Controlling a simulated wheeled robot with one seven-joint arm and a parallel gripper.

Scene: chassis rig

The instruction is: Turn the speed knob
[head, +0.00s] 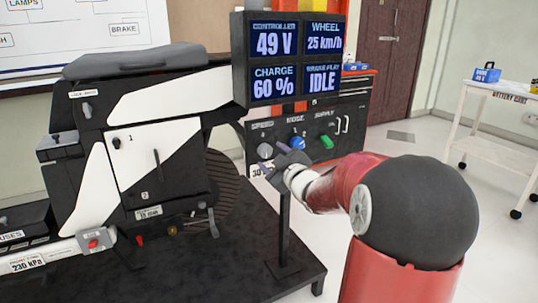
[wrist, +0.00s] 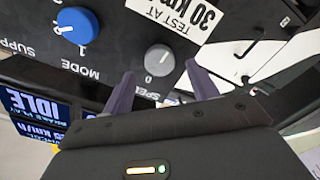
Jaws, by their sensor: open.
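The speed knob (head: 265,151) is a round grey knob at the left of the dark control panel (head: 349,105). In the wrist view the grey knob (wrist: 159,60) shows upside down, with a 0 mark beside it and part of its SPEED label hidden by a finger. My gripper (wrist: 162,88) is open, one finger to each side of the knob in that view. The fingertips look close to it, but I cannot tell if they touch. In the head view my gripper (head: 277,158) is just right of and below the knob.
A blue mode knob (head: 297,143) and a green supply switch (head: 326,141) sit right of the speed knob. A display (head: 290,58) above reads 49 V, 25 km/h, 60 % and IDLE. A "30 km" test label (wrist: 183,19) is by the knob. A dark post (head: 283,225) stands below.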

